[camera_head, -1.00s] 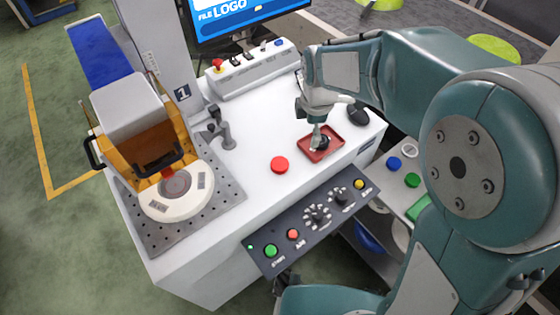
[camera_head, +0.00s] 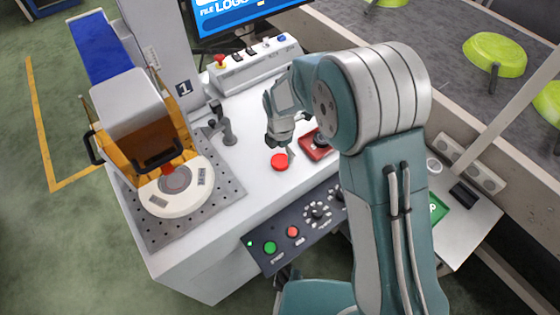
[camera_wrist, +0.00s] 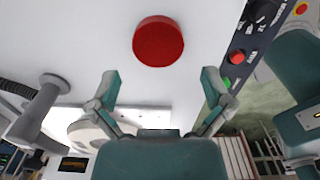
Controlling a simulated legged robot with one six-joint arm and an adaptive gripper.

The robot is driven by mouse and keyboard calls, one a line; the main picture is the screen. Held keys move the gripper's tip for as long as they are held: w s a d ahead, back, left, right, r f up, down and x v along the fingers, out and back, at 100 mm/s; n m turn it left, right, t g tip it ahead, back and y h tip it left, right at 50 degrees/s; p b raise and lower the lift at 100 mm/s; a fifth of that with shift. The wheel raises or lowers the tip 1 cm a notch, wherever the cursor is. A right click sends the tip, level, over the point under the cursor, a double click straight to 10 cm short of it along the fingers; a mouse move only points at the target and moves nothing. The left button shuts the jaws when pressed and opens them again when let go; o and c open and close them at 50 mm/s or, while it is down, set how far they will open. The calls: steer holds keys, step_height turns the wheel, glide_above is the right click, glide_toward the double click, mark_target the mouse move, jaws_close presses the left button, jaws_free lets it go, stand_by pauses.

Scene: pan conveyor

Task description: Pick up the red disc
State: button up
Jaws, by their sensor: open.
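The red disc (camera_head: 279,162) lies flat on the white table top, left of the red tray. It also shows whole and uncovered in the wrist view (camera_wrist: 158,41), near the top middle. My gripper (camera_head: 285,150) is above the table just beside the disc, at its upper right in the head view. In the wrist view my gripper's two fingers (camera_wrist: 160,78) are spread apart with nothing between them. The disc sits beyond the fingertips, roughly centred between them.
The red tray (camera_head: 316,146) is partly hidden by my arm. A control panel (camera_head: 301,228) with buttons runs along the front edge. A machine with a round white base (camera_head: 177,207) stands at the left, with a grey post (camera_head: 228,133) beside it. Clear white table surrounds the disc.

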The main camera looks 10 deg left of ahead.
mark_target(280, 160)
steer(key=f, duration=0.4)
steer(key=shift+w+a+f, duration=0.1)
steer(key=shift+w+f, duration=0.1)
steer(key=shift+f, duration=0.1)
steer(key=c, duration=1)
steer(key=shift+c, duration=0.2)
step_height(280, 160, up, 4)
steer(key=shift+s+f, duration=0.1)
steer(key=shift+f, duration=0.1)
steer(key=s+d+r, duration=0.6)
steer(key=s+r, duration=0.3)
steer(key=s, duration=0.3)
steer(key=shift+s+d+r, duration=0.15)
steer(key=shift+d+r, duration=0.1)
